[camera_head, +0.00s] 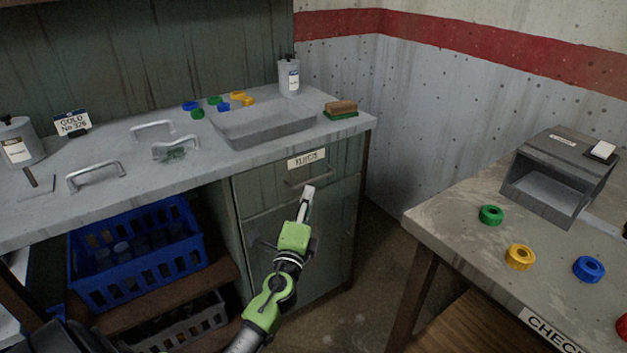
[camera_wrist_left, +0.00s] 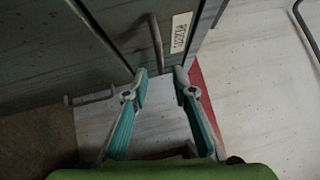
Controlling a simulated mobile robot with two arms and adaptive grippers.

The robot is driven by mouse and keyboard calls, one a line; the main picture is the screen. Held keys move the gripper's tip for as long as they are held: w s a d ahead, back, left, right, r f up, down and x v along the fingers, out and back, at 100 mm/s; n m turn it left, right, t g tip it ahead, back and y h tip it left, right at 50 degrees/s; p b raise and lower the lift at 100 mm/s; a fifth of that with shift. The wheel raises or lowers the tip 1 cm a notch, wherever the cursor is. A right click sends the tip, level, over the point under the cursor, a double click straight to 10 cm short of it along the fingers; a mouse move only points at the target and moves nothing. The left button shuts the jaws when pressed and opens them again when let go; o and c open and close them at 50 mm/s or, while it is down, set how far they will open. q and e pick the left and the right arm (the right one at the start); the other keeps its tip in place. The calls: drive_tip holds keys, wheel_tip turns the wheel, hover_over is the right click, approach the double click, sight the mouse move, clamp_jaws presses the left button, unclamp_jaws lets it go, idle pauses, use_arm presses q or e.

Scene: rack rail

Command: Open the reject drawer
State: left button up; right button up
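The reject drawer (camera_head: 262,186) is the upper drawer of the green-grey cabinet, under the worktop; its front looks shut. A pale label, too blurred to read surely (camera_head: 306,159), is on it, and also shows in the left wrist view (camera_wrist_left: 180,32). Its bar handle (camera_wrist_left: 155,42) lies just beyond my fingertips. My left gripper (camera_head: 309,190) is in front of the drawer, near the handle, partly covering it in the head view. In the left wrist view the gripper (camera_wrist_left: 160,76) has its two fingers apart with nothing between them. My right gripper is not in view.
The worktop (camera_head: 215,185) above holds a grey tray (camera_head: 262,130), loose handles, coloured rings and bottles. A cabinet door (camera_head: 325,240) is below the drawer. A blue crate (camera_head: 135,260) stands at lower left. A second table (camera_head: 470,235) is at right, with floor between.

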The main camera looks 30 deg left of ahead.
sight(313, 180)
use_arm(q)
drive_tip(key=x, duration=0.8)
drive_tip(key=shift+w, duration=0.1)
clamp_jaws()
